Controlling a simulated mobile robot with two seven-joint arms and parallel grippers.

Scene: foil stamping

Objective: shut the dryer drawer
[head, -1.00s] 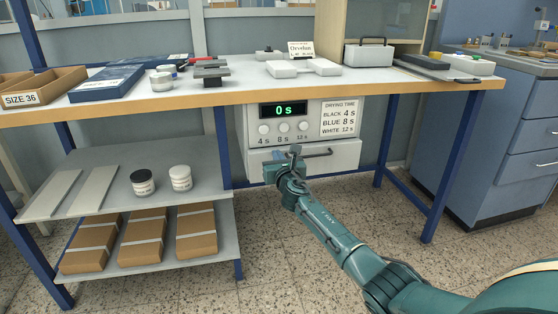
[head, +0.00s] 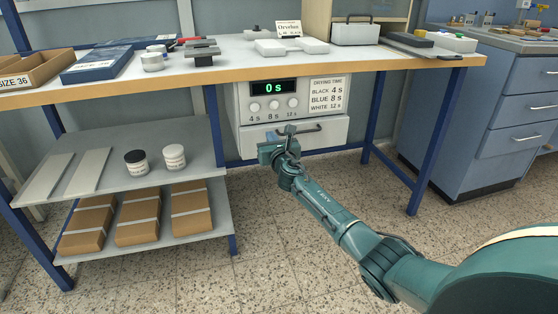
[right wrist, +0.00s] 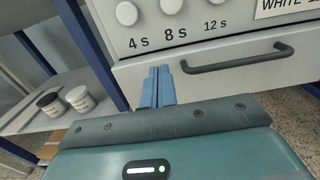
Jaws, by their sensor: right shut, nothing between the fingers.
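The dryer drawer (head: 335,133) is the light grey front with a dark bar handle (head: 312,128), under the dryer's control panel (head: 300,97) below the table. It also shows in the right wrist view (right wrist: 225,82), where a thin dark line runs between it and the panel. I cannot tell whether it stands slightly out. My right gripper (head: 265,149) is shut and empty, in front of the drawer's left part. In the right wrist view its closed blue fingers (right wrist: 157,87) point at the drawer front, left of the handle; contact is unclear. My left gripper is not in view.
The tabletop edge (head: 150,87) overhangs the dryer. A shelf (head: 115,155) with two jars stands at left, with brown boxes below. Blue table legs (head: 371,120) and a blue cabinet (head: 480,140) are at right. The floor in front is clear.

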